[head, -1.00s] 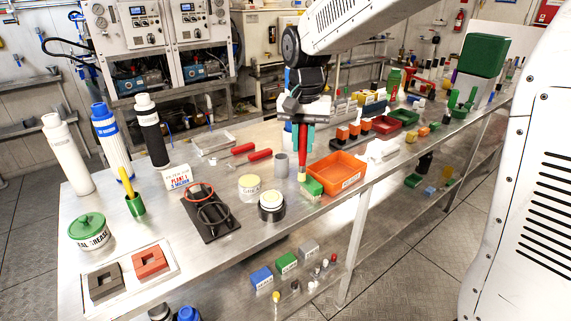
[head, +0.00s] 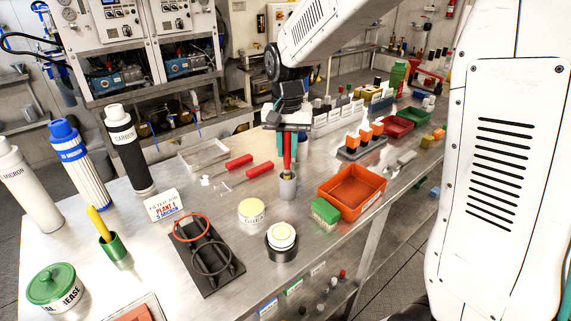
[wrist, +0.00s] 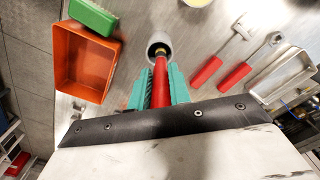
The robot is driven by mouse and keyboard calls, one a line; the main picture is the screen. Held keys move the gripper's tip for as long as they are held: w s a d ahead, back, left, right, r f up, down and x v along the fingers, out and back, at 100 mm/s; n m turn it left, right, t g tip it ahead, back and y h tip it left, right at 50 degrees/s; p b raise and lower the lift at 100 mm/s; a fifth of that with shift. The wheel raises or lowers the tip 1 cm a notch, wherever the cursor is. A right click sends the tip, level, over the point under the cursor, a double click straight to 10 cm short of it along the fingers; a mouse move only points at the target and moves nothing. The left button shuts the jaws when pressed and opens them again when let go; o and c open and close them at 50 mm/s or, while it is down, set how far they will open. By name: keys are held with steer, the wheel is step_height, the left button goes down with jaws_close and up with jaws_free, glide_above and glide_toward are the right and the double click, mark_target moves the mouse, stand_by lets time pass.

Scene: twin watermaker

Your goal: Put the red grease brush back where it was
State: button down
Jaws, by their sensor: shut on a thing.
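My gripper (head: 287,145) points down with its teal fingers shut on the red grease brush (head: 287,158), which is upright. In the wrist view the brush (wrist: 160,78) runs away between the fingers (wrist: 160,92). Its lower end is at the mouth of the grey cup (head: 288,188) on the bench. The brass-coloured end shows within the rim of the cup (wrist: 155,45) in the wrist view. How deep it sits in the cup cannot be told. The bristles are hidden.
An orange bin (head: 352,195) and a green brush-like block (head: 325,212) stand right of the cup. Two red-handled tools (head: 250,166) lie left of it. A cream-lidded jar (head: 252,212) and a black-based jar (head: 282,240) stand in front. A clear tray (head: 203,155) lies behind left.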

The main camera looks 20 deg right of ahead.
mark_target(287, 170)
steer(key=shift+f, duration=2.1)
steer(key=c, duration=1.3)
jaws_free()
steer(key=shift+f, duration=0.15)
